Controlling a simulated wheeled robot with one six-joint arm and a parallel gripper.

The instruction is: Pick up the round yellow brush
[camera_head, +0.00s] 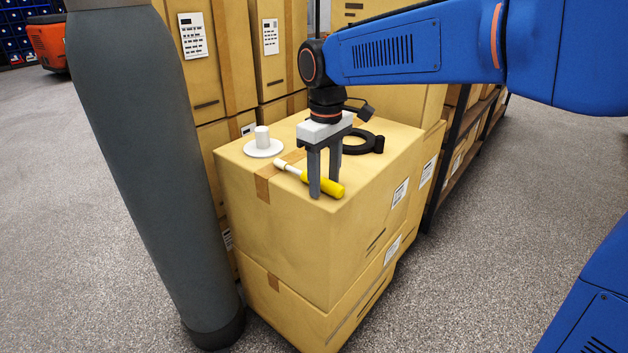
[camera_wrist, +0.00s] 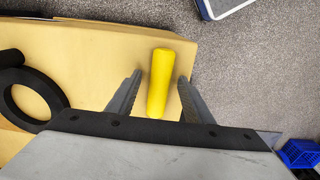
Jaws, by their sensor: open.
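The yellow brush (camera_head: 323,184) lies on top of a cardboard box (camera_head: 290,238), near its front edge. It has a thick yellow handle and a thin white end pointing to the left. My gripper (camera_head: 322,190) is open and points down over the yellow handle, with one finger on each side of it. In the wrist view the yellow handle (camera_wrist: 159,82) shows between the two open fingers (camera_wrist: 156,95), apart from both. The brush's white end is hidden there by my gripper's body. Whether the fingertips reach the box top is hard to tell.
A white spool-like piece on a round base (camera_head: 263,146) stands at the box's back left. A black ring (camera_head: 356,143) lies behind my gripper, with a small black cylinder beside it. Stacked cartons (camera_head: 215,60) and a dark shelf (camera_head: 465,135) stand behind.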

